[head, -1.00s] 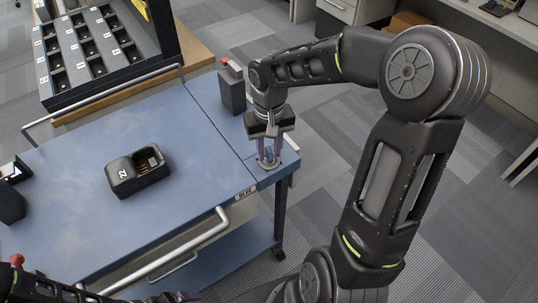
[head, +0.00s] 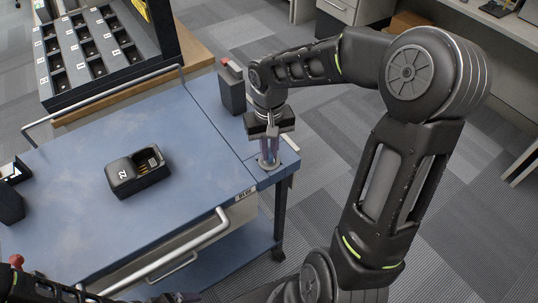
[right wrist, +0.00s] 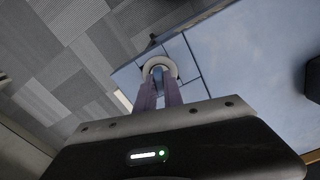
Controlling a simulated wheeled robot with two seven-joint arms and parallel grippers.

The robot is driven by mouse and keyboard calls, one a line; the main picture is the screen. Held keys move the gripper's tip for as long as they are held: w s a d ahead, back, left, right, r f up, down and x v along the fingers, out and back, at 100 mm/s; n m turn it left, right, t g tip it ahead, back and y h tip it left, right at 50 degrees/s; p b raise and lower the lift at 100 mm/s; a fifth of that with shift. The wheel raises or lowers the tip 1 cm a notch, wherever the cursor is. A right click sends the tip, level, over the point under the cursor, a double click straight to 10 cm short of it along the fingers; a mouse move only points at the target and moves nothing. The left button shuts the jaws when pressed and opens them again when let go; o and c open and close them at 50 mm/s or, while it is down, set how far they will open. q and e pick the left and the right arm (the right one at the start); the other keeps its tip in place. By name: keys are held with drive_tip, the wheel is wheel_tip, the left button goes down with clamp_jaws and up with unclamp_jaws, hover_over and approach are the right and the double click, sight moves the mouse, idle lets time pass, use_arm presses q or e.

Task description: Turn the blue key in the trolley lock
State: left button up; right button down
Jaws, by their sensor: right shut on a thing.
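The blue key (right wrist: 158,82) shows in the right wrist view between my right gripper's purple fingers, at the pale round lock (right wrist: 158,66). In the head view the lock (head: 268,166) is at the right corner of the blue trolley top (head: 95,220). My right gripper (head: 268,155) points straight down over the lock and is shut on the key. Its fingers hide most of the key in the head view. Part of my left arm shows at the bottom left edge; its gripper (head: 180,297) is barely in view, and its jaws cannot be made out.
A dark block with a red top (head: 232,90) stands behind my right gripper. A slotted rack (head: 88,50) is at the back left. A metal rail handle (head: 185,245) runs along the near edge.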

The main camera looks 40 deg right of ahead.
drive_tip(key=n+p, duration=0.2)
drive_tip(key=n, duration=0.2)
drive_tip(key=shift+r, duration=0.1)
drive_tip(key=shift+n, duration=0.9)
drive_tip(key=shift+n+p, duration=0.9)
drive_tip(key=shift+n, duration=0.2)
drive_tip(key=n+p, duration=0.1)
drive_tip(key=n, duration=0.1)
drive_tip(key=shift+n, duration=0.8)
